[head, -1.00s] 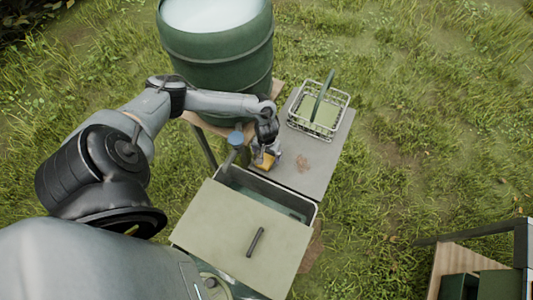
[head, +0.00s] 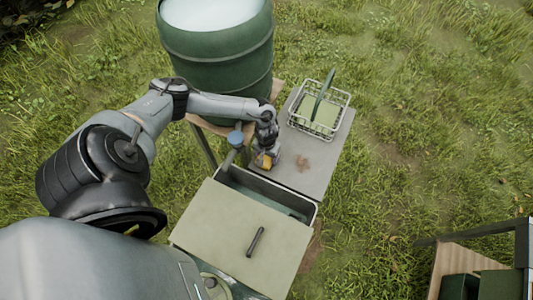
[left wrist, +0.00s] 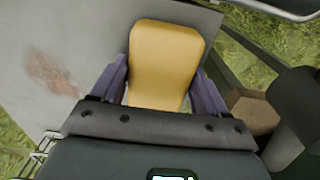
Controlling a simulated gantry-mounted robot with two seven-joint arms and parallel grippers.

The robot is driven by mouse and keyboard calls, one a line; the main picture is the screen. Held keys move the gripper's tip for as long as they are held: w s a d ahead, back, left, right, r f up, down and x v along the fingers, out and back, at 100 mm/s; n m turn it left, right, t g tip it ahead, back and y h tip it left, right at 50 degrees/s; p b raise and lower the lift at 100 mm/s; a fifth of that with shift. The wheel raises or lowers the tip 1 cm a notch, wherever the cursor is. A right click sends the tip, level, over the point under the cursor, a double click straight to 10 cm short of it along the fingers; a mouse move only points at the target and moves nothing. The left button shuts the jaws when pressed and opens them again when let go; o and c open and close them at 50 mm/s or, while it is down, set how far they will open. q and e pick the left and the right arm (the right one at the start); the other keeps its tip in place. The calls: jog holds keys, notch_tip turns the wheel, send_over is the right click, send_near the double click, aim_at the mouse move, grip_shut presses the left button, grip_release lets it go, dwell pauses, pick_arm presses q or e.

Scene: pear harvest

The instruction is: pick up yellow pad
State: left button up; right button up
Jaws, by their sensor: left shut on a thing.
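The yellow pad (left wrist: 166,60) is a rounded, waisted block between the two purple fingers of my left gripper (left wrist: 165,85) in the left wrist view. The fingers press on its two sides. In the head view the left gripper (head: 266,158) points down over the near left part of the grey table, with the yellow pad (head: 266,162) partly hidden by it. I cannot tell whether the pad touches the tabletop or is just above it. My right gripper is not in view.
A wire basket (head: 302,122) with a green handle stands at the table's far end. A brown stain (head: 303,163) marks the grey tabletop (head: 322,172). A green barrel (head: 215,60) and blue-capped tap (head: 235,138) are left.

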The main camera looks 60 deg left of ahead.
pick_arm(q)
jog(key=shift+r, duration=0.1)
jog(key=shift+r, duration=0.55)
notch_tip(320, 180, up, 3)
jog(key=shift+f+p, duration=0.2)
jog(key=shift+p, duration=0.25)
jog(key=w+d+r+p, duration=0.1)
jog(key=w+d+r, duration=0.3)
jog(key=d+r, duration=0.3)
jog(key=shift+d, duration=2)
jog(key=o, duration=0.6)
jog(key=c, duration=0.5)
jog(key=shift+o, duration=0.2)
jog(key=shift+w+a+p, duration=0.1)
jog(key=shift+a+p, duration=0.05)
jog(key=shift+p, duration=0.2)
